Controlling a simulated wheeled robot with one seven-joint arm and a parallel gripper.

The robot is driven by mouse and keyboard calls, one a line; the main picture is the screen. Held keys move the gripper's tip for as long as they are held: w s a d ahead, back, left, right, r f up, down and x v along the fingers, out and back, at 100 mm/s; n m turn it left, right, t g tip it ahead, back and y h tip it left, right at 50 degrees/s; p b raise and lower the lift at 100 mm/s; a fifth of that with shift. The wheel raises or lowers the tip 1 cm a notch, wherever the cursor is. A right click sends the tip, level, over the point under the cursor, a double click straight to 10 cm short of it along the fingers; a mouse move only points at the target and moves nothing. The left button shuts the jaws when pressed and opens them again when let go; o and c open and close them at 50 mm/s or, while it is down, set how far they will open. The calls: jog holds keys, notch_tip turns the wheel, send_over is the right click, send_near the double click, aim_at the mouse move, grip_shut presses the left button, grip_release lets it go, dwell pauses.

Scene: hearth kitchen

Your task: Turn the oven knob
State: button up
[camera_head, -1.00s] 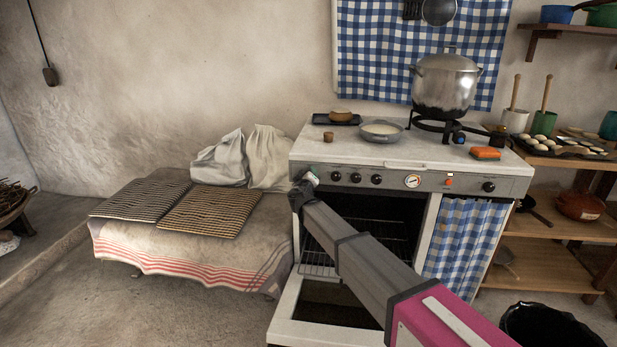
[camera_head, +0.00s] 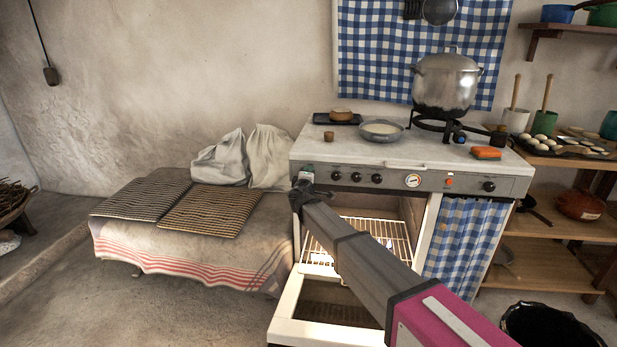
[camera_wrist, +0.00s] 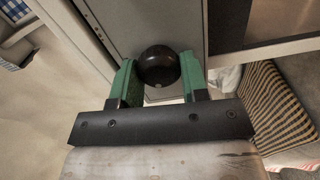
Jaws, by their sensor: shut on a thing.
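The oven (camera_head: 468,181) has a grey front panel with several black knobs, a round gauge and a small orange light. Its door (camera_head: 330,334) hangs open below, and the cavity with its wire rack (camera_head: 385,236) is lit. In the head view my gripper (camera_head: 305,172) is at the left end of the panel, where my wrist hides the knob it meets. In the wrist view the green fingers of my gripper (camera_wrist: 159,82) are on both sides of a round black knob (camera_wrist: 158,65), shut on it. A pale mark shows on the knob's lower edge.
A metal pot (camera_head: 446,85), a pan (camera_head: 381,131) and an orange block (camera_head: 485,153) stand on the stove top. A cloth-covered bench (camera_head: 190,259) with two slatted racks is at left. A black bin (camera_head: 545,328) stands at front right.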

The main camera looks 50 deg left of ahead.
dwell(0.4)
jog(key=o, duration=0.9)
jog(key=shift+o, duration=0.2)
jog(key=shift+s, duration=0.1)
jog(key=v, duration=1)
jog(key=shift+s+d, duration=0.25)
